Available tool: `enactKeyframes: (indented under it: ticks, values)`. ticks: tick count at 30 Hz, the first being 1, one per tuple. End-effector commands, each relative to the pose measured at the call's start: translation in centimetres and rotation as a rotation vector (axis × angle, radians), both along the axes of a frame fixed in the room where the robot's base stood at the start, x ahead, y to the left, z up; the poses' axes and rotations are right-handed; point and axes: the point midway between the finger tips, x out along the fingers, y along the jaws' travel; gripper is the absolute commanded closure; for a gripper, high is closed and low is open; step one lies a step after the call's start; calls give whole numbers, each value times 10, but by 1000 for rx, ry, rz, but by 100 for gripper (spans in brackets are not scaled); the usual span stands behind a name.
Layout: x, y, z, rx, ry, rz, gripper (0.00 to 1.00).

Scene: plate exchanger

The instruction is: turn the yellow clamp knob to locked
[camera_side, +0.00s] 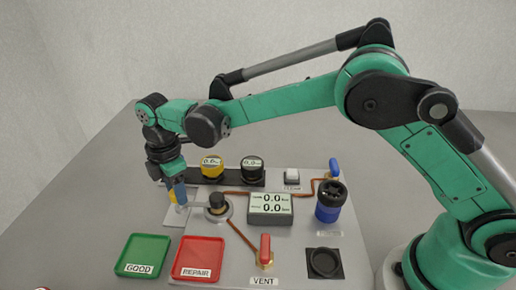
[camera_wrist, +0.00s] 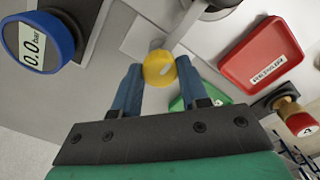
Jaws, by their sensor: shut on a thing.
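The yellow clamp knob (camera_wrist: 159,69) sits between the two blue fingers of my gripper (camera_wrist: 158,72) in the wrist view. A pale pointer mark shows on its face. My gripper is shut on the knob, with a finger at each side. A grey clamp arm (camera_wrist: 188,22) runs from the knob toward a round base. I cannot tell which way the mark counts as locked.
The green GOOD tray (camera_side: 142,254) and red REPAIR tray (camera_side: 199,258) lie in front. A black-topped fitting (camera_side: 217,202), a display (camera_side: 270,207) and a blue container (camera_side: 330,207) stand to the right. Yellow (camera_side: 212,167) and black gauges (camera_side: 252,167) stand behind; a blue gauge (camera_wrist: 40,42) shows in the wrist view.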

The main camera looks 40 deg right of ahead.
Motion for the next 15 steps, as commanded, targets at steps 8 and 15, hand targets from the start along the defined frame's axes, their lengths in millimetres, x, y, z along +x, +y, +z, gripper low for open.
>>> enactKeyframes:
  ticks: [8, 15]
  values:
    - [0, 0, 0, 0, 0, 3, 100]
    - [0, 0, 0, 0, 0, 2, 30]
